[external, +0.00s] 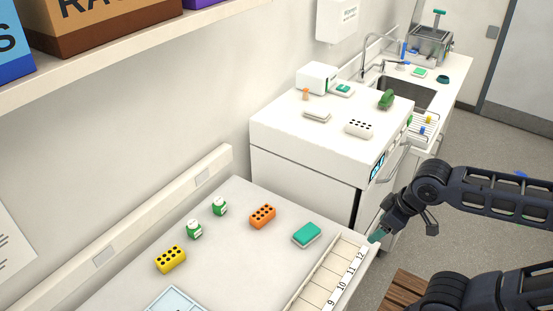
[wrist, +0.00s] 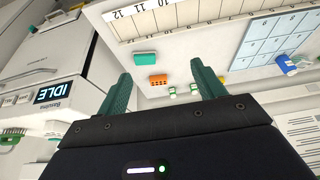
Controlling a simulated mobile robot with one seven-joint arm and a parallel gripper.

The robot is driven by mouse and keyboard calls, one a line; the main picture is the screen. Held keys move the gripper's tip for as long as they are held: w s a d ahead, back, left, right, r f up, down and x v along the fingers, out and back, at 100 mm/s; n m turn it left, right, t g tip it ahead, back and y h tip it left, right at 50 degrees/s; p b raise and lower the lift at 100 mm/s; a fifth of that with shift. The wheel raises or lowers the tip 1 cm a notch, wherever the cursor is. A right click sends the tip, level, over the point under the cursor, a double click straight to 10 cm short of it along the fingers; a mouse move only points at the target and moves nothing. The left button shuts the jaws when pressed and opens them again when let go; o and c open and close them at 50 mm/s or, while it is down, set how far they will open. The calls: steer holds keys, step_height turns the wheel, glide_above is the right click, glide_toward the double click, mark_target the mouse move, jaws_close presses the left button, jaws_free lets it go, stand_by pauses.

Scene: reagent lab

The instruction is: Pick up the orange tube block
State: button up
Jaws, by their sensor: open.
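The orange tube block (external: 262,216) lies on the near white bench, with dark holes in its top. It also shows in the wrist view (wrist: 158,80), small, between and beyond the fingers. My gripper (external: 379,236) is at the right end of the bench, just off the numbered strip, well apart from the block. In the wrist view my gripper (wrist: 162,82) has its two green fingers spread wide with nothing between them.
A teal box (external: 307,234) lies right of the orange block. Two green-labelled bottles (external: 194,229) and a yellow tube block (external: 171,259) stand to its left. A numbered rack strip (external: 330,277) runs along the bench's front edge. A white machine (external: 335,135) stands behind.

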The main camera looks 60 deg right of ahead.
steer(key=n+g+h, duration=0.4)
steer(key=n+g, duration=0.1)
steer(key=n, duration=1.1)
glide_above(262, 214)
steer(key=a, duration=0.3)
steer(key=f, duration=1.8)
steer(key=shift+w+f, duration=0.15)
steer(key=shift+w, duration=0.15)
steer(key=x, duration=0.5)
steer(key=shift+d+f, duration=0.2)
steer(key=shift+f, duration=0.15)
steer(key=shift+h, duration=0.3)
steer(key=shift+a+x, duration=0.15)
steer(key=shift+x, duration=1.1)
steer(key=shift+a+x, duration=0.15)
steer(key=shift+x, duration=1.1)
steer(key=shift+f, duration=0.35)
